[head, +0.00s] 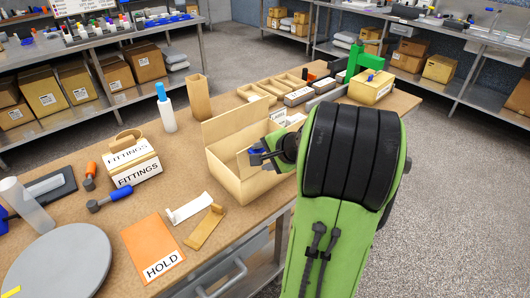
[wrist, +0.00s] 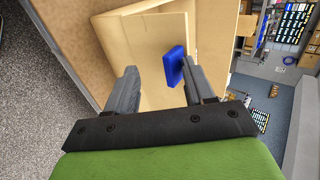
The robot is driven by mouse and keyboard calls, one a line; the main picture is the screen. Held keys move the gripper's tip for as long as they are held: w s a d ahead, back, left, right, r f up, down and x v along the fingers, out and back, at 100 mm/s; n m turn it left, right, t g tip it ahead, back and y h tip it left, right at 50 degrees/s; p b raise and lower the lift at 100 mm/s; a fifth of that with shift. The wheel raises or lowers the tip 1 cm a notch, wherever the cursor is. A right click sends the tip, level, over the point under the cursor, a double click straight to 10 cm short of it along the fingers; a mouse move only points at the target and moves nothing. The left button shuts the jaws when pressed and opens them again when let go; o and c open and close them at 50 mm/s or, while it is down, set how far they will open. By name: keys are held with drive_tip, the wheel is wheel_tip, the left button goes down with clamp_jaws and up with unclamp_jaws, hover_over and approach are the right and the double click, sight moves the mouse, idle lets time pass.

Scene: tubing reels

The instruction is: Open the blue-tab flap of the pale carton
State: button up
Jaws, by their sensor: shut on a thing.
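The pale carton (head: 232,180) stands on the workbench, with one tall panel (head: 235,122) upright at its back. Its blue tab (head: 257,150) shows at my gripper (head: 258,157), on a pale flap (head: 243,162) that stands tilted over the carton's opening. In the wrist view the blue tab (wrist: 174,66) lies against the right finger, and the pale flap (wrist: 150,62) lies between the fingers of my gripper (wrist: 158,82). My gripper is shut on the blue-tab flap. My arm hides the carton's right end.
A FITTINGS box (head: 133,170), an orange HOLD sheet (head: 153,248) and a grey disc (head: 60,265) lie to the left. Small trays (head: 257,93) and a green fixture (head: 358,62) stand behind.

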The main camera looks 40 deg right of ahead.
drive_tip(key=shift+f, duration=0.5)
drive_tip(key=p+v, duration=0.3)
drive_tip(key=v, duration=1.3)
drive_tip(key=shift+w+r, duration=0.25)
drive_tip(key=shift+r, duration=0.2)
drive_tip(key=shift+w, duration=0.1)
